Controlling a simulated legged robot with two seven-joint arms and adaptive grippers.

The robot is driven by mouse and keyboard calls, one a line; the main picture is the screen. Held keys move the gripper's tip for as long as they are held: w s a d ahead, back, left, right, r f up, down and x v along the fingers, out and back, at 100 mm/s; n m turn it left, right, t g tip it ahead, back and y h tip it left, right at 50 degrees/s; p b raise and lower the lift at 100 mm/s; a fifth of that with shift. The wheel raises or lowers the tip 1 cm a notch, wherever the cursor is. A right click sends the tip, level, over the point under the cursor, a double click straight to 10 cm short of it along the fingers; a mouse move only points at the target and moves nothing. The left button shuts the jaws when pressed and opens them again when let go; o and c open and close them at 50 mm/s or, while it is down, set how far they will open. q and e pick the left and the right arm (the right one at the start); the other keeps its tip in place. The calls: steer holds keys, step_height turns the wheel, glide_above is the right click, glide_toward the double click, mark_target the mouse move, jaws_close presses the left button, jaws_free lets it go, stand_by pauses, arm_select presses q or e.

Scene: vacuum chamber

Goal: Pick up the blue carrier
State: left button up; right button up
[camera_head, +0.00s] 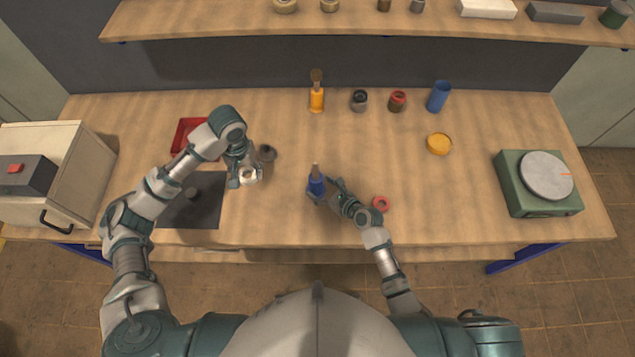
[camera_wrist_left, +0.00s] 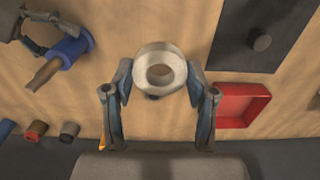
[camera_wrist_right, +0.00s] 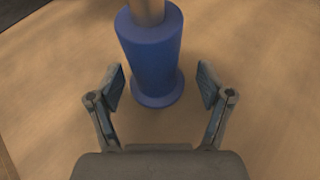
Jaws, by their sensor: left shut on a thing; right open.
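The blue carrier (camera_head: 316,186), a flanged blue cylinder with a brown rod rising from its top, stands upright on the table's middle. My right gripper (camera_head: 325,190) is open beside it. In the right wrist view the carrier (camera_wrist_right: 152,55) lies between and just beyond the open fingertips (camera_wrist_right: 160,85), with gaps on both sides. The carrier also shows at upper left in the left wrist view (camera_wrist_left: 72,45). My left gripper (camera_head: 246,178) is shut on a white ring (camera_wrist_left: 160,68), seen between its fingers, near the dark mat.
A red tray (camera_head: 183,136) and dark mat (camera_head: 208,212) lie left. A red ring (camera_head: 381,203) lies right of my right gripper. Orange bottle (camera_head: 317,99), jars and blue cup (camera_head: 438,97) stand at the back.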

mark_target(314, 186)
steer(key=shift+x, duration=1.05)
steer(key=shift+a, duration=0.5)
arm_select(q)
steer(key=shift+a+f, duration=0.35)
steer(key=shift+a, duration=0.4)
arm_select(e)
steer(key=shift+a, duration=0.15)
steer(key=shift+c, duration=0.5)
arm_select(q)
steer(key=shift+a, duration=0.1)
arm_select(e)
steer(key=c, duration=0.8)
steer(key=shift+d, duration=0.35)
jaws_close()
steer(key=shift+d, duration=0.2)
arm_select(q)
steer(key=shift+d+r, duration=0.1)
steer(key=shift+d, duration=0.55)
arm_select(e)
steer(key=shift+a+r, duration=0.1)
steer(key=shift+r, duration=0.05)
